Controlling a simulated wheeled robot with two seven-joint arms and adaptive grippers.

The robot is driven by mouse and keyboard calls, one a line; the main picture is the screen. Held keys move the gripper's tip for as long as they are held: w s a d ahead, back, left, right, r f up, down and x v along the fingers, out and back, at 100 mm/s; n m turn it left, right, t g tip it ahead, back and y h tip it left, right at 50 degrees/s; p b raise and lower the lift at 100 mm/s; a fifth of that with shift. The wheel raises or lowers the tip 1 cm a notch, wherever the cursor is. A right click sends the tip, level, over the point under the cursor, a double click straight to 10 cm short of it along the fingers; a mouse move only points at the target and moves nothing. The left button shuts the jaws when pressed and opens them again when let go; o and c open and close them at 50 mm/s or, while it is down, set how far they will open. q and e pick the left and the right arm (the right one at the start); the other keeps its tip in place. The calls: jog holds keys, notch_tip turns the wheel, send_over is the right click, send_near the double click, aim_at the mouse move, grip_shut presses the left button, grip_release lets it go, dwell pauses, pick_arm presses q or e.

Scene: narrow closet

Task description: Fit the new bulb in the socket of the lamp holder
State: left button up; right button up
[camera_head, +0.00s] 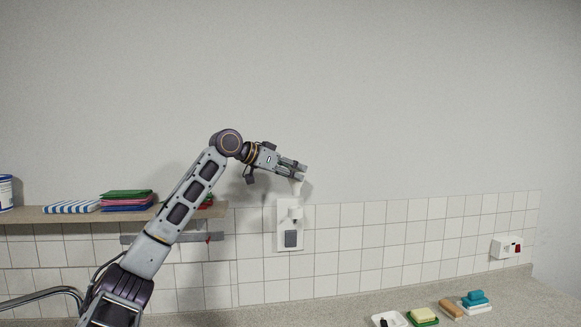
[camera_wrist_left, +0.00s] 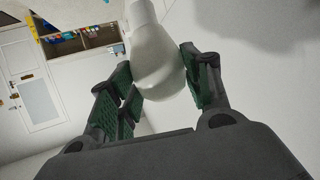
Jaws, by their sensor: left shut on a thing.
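My left gripper (camera_head: 301,171) is raised in front of the wall. In the head view the bulb (camera_head: 297,187) is a small pale shape below the fingertips. The lamp holder (camera_head: 291,212) is a white fitting on a wall plate, directly below the bulb. I cannot tell whether bulb and holder touch. The socket opening is not clear at this size. My right gripper is not in view.
A wooden shelf (camera_head: 28,216) at left carries folded cloths (camera_head: 127,200) and a tin (camera_head: 6,192). The counter (camera_head: 270,318) below holds several soaps and sponges (camera_head: 423,315) at right. A white switch box (camera_head: 506,246) is on the tiles. The wall right of the gripper is bare.

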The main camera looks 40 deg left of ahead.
aim_at(289, 179)
pick_arm(q)
jog(key=shift+a+f, duration=0.1)
jog(key=shift+f, duration=0.25)
dwell(0.5)
jog(key=shift+f+b, duration=1.05)
jog(key=shift+f, duration=0.15)
jog(key=shift+s+f+b, duration=0.1)
jog(key=shift+f+b, duration=1.1)
jog(key=shift+f, duration=0.3)
dwell(1.9)
jog(key=o, duration=1.1)
jog(key=shift+s, duration=0.1)
jog(key=v, duration=1.1)
jog(key=shift+s+a+r, duration=0.2)
jog(key=shift+s, duration=0.05)
